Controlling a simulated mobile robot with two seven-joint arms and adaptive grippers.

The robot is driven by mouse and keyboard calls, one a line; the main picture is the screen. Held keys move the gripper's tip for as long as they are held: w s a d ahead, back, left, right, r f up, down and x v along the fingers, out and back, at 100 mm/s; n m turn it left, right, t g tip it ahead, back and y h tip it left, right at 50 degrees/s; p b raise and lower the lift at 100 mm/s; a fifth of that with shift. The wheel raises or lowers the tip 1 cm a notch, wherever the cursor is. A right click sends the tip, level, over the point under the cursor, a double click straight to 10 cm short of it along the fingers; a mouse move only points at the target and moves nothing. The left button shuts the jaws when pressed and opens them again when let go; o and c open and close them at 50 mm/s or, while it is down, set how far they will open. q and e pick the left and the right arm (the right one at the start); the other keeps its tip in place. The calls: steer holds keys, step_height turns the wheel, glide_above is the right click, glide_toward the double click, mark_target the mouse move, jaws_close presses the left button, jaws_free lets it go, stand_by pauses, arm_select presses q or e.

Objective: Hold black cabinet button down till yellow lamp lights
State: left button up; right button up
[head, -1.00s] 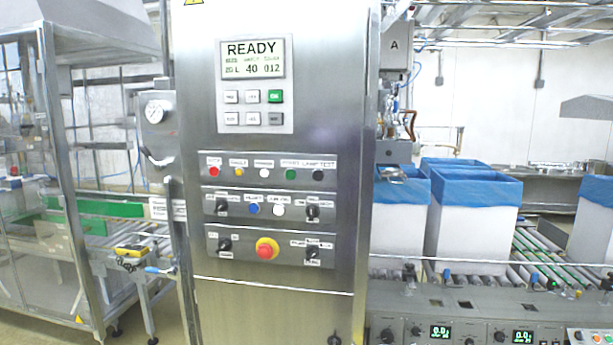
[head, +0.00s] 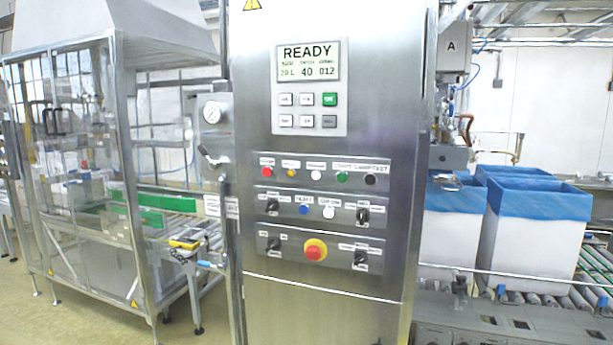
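The steel control cabinet (head: 330,225) stands in the middle of the head view. Its black button (head: 370,180) is at the right end of the upper control row, under a label that seems to read LAMP TEST. The yellow lamp (head: 291,174) is in the same row, second from the left, and looks amber; I cannot tell whether it is lit. The display (head: 308,64) above reads READY. Neither of my grippers is in view, and nothing touches the button.
A red emergency stop (head: 315,250) and black rotary switches sit below the button row. Boxes with blue liners (head: 535,195) stand on a roller conveyor at the right. A glazed steel frame machine (head: 125,190) stands at the left. Open floor (head: 85,310) shows at lower left.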

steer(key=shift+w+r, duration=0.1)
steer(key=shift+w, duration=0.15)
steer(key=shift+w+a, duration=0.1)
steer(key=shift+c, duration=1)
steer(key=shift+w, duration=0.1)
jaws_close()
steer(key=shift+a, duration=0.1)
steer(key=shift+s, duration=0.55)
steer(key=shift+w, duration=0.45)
